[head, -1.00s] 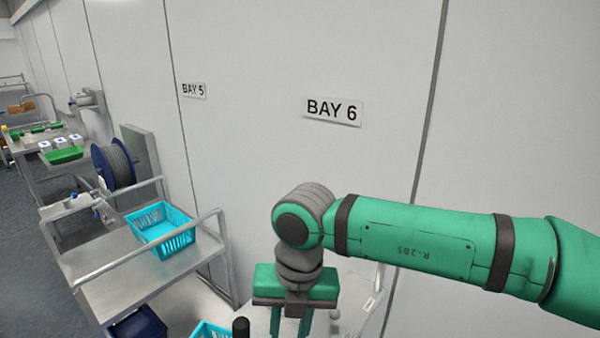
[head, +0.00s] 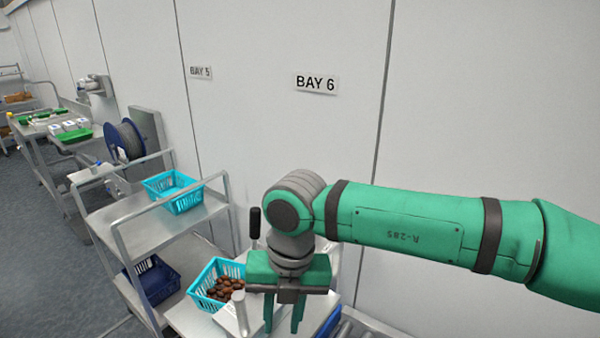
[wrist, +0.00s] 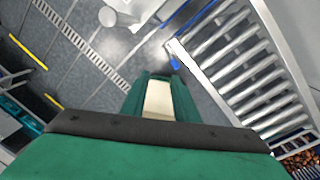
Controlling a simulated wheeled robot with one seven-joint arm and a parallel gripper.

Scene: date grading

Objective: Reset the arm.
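My gripper (head: 283,325) hangs from my green arm, fingers pointing down, over the right side of the near cart top. In the head view its two green fingers stand apart with a gap and no held object shows. In the wrist view the gripper (wrist: 160,90) shows both fingers with a pale cream patch between them; I cannot tell what that patch is. The arm reaches in from the right and bends down at the wrist. The fingertips are close to the picture's bottom edge.
A turquoise basket (head: 206,300) of brown dates stands left of the gripper, beside a pale upright handle (head: 240,312). An empty turquoise basket (head: 160,200) sits on the cart farther left, with a dark blue crate (head: 150,285) below. A roller conveyor (wrist: 235,60) lies right in the wrist view.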

